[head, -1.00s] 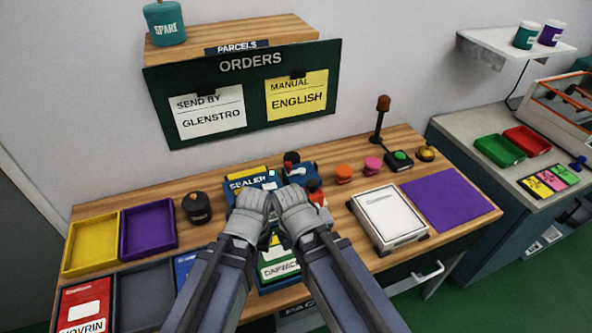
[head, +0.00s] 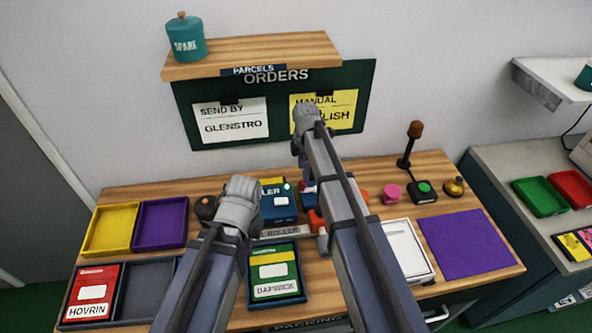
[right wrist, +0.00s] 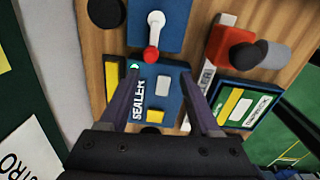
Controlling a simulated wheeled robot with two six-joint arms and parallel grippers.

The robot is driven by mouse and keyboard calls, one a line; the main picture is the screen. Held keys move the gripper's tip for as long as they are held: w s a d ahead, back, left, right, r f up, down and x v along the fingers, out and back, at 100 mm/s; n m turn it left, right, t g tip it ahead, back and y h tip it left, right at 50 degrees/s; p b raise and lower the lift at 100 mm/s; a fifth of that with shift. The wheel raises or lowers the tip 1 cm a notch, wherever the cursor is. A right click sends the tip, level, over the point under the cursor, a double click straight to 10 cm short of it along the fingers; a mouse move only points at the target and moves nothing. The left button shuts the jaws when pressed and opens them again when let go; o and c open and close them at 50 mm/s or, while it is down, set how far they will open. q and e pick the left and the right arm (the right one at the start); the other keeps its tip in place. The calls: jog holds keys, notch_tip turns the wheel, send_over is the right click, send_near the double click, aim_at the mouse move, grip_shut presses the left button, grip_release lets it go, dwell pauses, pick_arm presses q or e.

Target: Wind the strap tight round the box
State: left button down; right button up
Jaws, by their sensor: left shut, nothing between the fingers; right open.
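No strap round a box can be made out. A white flat box-like item (head: 405,250) lies right of centre in the head view, partly hidden by my right arm. A red block with black and grey knobs shows in the right wrist view (right wrist: 230,48), beside a grey lettered strip (head: 285,234). My left gripper (head: 241,187) is shut and empty, left of the blue sealer (head: 278,208). My right gripper (head: 306,112) is raised before the orders board. It is open and empty, its fingers spread over the sealer in the right wrist view (right wrist: 150,68).
Yellow (head: 110,230) and purple (head: 160,224) trays stand left; a red HOVRIN package (head: 92,293) lies in front. The purple mat (head: 466,243) is bare.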

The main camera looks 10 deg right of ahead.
jog(key=shift+w+d+r+n, duration=0.1)
jog(key=shift+w+n, duration=0.15)
jog(key=shift+w, duration=0.2)
jog(key=shift+w+d+r+n, duration=0.1)
jog(key=shift+w+n, duration=0.15)
jog(key=shift+w, duration=0.15)
pick_arm(q)
notch_tip(320, 180, down, 8)
jog(key=b, duration=0.7)
jog(key=shift+a+r+b, duration=0.1)
jog(key=shift+r+b, duration=0.1)
jog(key=shift+b, duration=0.2)
pick_arm(e)
notch_tip(320, 180, down, 8)
jog(key=shift+w+a+r, duration=0.1)
jog(key=shift+c, duration=0.3)
grip_shut()
